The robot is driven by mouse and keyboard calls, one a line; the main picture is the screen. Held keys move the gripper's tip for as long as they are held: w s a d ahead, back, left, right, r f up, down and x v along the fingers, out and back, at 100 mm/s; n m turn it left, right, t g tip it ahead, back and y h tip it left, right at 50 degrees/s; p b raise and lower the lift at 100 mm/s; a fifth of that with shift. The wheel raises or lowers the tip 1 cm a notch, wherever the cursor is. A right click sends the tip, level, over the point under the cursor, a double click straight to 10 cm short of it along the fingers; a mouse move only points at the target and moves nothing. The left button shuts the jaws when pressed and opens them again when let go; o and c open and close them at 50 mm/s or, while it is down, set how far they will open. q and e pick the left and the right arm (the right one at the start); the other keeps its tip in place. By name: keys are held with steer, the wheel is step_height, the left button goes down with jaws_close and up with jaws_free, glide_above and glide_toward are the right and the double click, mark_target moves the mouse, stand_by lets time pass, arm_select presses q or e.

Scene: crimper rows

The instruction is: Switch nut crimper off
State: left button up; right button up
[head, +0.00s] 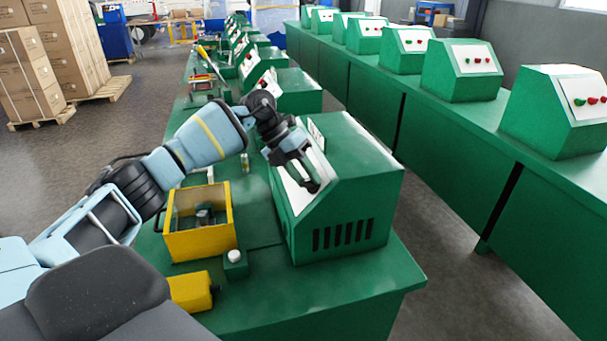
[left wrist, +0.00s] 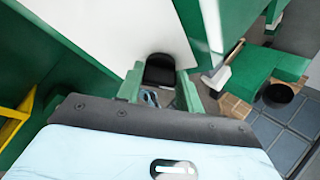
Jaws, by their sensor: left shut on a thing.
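The nut crimper is a green box (head: 345,195) with a sloping white front panel (head: 291,190) and dark vent slots, standing on the near end of the green bench. What lies between the fingers is not clear. My right gripper is not in view.
A yellow open-topped box (head: 200,243) and a yellow block with a black knob (head: 191,291) are beside the crimper. A small green box with a white button (head: 235,262) stands close by. Similar machines line this bench and the right-hand bench (head: 470,135). Cartons (head: 30,75) stand at left.

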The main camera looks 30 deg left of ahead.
arm_select(q)
steer(key=n, duration=0.2)
steer(key=n+h, duration=0.1)
steer(key=n, duration=0.1)
steer(key=shift+a+f+h+p, duration=0.1)
steer(key=shift+a+h+p, duration=0.1)
steer(key=shift+h+p, duration=0.15)
steer(key=shift+s+a+f+n+t+h+p, duration=0.1)
steer(key=shift+n+t+h+p, duration=0.2)
steer(key=shift+n, duration=0.5)
steer(key=shift+f+n+t+h+p, duration=0.1)
steer(key=shift+n+t+h, duration=0.2)
steer(key=shift+n, duration=0.5)
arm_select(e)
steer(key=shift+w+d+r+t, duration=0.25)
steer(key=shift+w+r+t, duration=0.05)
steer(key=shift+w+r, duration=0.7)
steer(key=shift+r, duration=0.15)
arm_select(q)
steer(key=o, duration=1)
steer(key=shift+b+v, duration=0.65)
steer(key=shift+v, duration=3.25)
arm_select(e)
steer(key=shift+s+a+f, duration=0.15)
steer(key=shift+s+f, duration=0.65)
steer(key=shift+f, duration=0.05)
